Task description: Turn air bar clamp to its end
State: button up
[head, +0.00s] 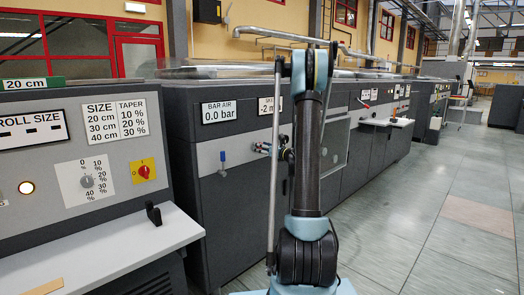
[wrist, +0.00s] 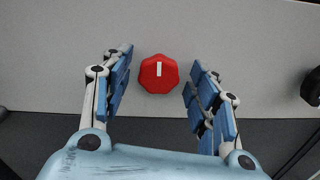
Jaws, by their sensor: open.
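A red, many-sided knob (wrist: 158,75) with a white mark pointing up sits on a grey panel (wrist: 60,45) in the wrist view. No label shows beside it, so I cannot tell if it is the air bar clamp. My gripper (wrist: 161,65) is open, with its blue finger pads on the left and right of the knob and a gap on each side. In the head view my gripper (head: 268,149) is at the grey cabinet front, partly behind my arm. The red knob is not visible there. A small blue-handled valve (head: 222,161) is left of my gripper.
The BAR AIR display (head: 218,112) reads 0.0 bar; a second display (head: 268,106) is partly hidden by my arm. A control desk (head: 95,215) with a red-and-yellow switch (head: 144,171) stands at the left. A dark knob (wrist: 312,87) is at the wrist view's right edge. Floor is clear at right.

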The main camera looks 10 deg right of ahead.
jog(key=shift+d, duration=0.1)
jog(key=c, duration=1.1)
jog(key=shift+n, duration=0.3)
jog(key=n, duration=3.5)
